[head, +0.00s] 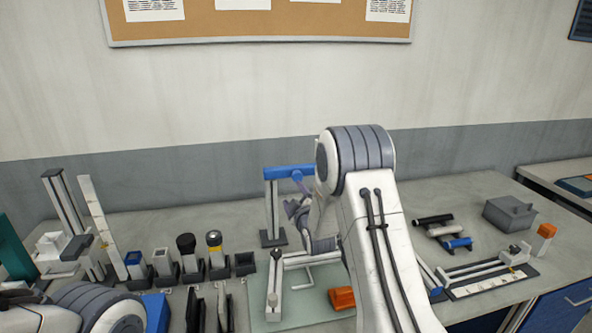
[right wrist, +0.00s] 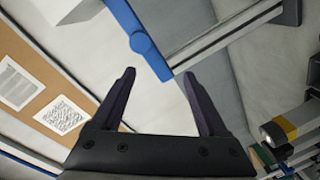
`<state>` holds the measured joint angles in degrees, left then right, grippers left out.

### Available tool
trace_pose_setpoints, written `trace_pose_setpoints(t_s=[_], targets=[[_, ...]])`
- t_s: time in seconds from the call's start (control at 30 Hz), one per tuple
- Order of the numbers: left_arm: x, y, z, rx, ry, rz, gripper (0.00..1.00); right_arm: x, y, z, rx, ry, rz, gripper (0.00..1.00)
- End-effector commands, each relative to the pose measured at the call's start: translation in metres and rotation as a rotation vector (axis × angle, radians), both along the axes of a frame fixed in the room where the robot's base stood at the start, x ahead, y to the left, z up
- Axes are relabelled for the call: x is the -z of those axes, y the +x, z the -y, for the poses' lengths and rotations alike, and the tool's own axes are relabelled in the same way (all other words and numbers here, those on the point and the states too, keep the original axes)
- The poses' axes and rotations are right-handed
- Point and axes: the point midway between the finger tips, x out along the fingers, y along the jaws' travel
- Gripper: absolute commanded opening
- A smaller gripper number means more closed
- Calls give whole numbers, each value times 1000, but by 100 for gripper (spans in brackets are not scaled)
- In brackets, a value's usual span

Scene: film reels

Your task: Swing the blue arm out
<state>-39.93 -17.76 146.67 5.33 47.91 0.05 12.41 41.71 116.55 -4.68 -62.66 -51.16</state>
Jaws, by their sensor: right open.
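The blue arm (head: 288,172) is a flat bar on top of a grey upright post (head: 271,208). It reaches right from the post, and its right end meets the outline of my right arm. In the right wrist view the blue arm (right wrist: 125,22) comes in from the top edge, with a round blue boss on it, and ends near the post (right wrist: 225,38). My right gripper (head: 293,196) is just right of the post and below the bar. Its two dark fingers (right wrist: 159,73) are apart with nothing between them; the bar's post end lies beyond the tips. My left gripper is not in view.
A pale green mat (head: 262,318) with a white jointed rig (head: 274,290) and an orange block (head: 342,298) lies below. Bottles and holders (head: 186,252) stand left. A grey box (head: 510,213) and a rail device (head: 490,277) are right. The wall is behind.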

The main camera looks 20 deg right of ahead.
Motion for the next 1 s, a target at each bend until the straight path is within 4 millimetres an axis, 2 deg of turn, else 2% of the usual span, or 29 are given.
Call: trace_pose_setpoints(t_s=[0.03, 0.17, 0.37, 0.8, 1.0], targets=[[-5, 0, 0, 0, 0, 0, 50, -2, 0, 16, 20, -29, 31, 77], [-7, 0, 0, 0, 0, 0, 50, -5, 0, 33, 39, -73, 81, 77], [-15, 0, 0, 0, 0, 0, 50, -9, 17, 37, 41, -79, 90, 77], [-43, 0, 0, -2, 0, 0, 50, -8, 84, 50, 41, -76, 89, 77], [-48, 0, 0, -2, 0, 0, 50, -6, 99, 52, 41, -75, 88, 77]])
